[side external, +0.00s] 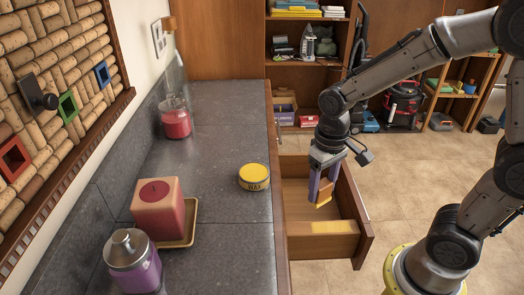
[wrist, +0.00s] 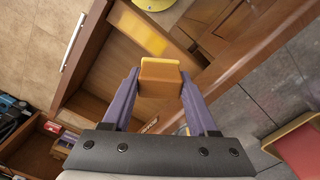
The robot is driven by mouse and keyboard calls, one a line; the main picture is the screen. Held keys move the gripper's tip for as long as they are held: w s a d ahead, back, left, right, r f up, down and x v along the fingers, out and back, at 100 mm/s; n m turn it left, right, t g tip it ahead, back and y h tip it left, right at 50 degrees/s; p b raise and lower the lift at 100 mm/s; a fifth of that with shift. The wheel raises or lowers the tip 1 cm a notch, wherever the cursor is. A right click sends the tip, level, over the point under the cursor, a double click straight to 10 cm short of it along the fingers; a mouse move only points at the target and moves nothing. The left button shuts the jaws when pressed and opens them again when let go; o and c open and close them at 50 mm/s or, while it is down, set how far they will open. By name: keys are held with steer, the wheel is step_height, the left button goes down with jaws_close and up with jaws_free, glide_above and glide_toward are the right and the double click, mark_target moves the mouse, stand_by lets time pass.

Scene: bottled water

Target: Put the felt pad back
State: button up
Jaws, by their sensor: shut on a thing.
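My gripper (side external: 321,192) is shut on a small orange-brown block with a yellow layer on one face, which I take to be the felt pad (side external: 324,193). In the wrist view the pad (wrist: 160,78) sits between the two purple fingers of my gripper (wrist: 160,88). An open wooden drawer (side external: 361,215) sticks out from the counter. My gripper and the pad are over the drawer opening in the side view. I cannot tell how far the pad is above the drawer floor. The drawer (wrist: 85,62) also shows behind the pad in the wrist view.
A yellow wax tin (side external: 254,177) stands near the counter's edge beside the drawer. A red block candle (side external: 158,202) on a gold tray (side external: 191,232), a purple jar (side external: 133,265) and a glass-covered red candle (side external: 175,122) stand farther left. The middle of the counter (side external: 225,230) is clear.

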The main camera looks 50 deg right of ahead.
steer(key=w+d+r+m, duration=0.4)
steer(key=w+r+m, duration=0.3)
steer(key=w+r, duration=0.6)
steer(key=w+f, duration=0.3)
steer(key=w, duration=0.1)
steer(key=w+d+f, duration=0.1)
steer(key=w+f, duration=0.2)
steer(key=w, duration=0.2)
steer(key=w+f, duration=0.3)
steer(key=w, duration=0.2)
steer(key=shift+w+d+f, duration=0.15)
steer(key=shift+d, duration=0.1)
steer(key=shift+w+f, duration=0.15)
steer(key=shift+f, duration=0.05)
steer(key=shift+w+f, duration=0.1)
steer(key=shift+f, duration=1.55)
steer(key=shift+f, duration=0.2)
steer(key=o, duration=1.3)
steer(key=shift+r, duration=0.15)
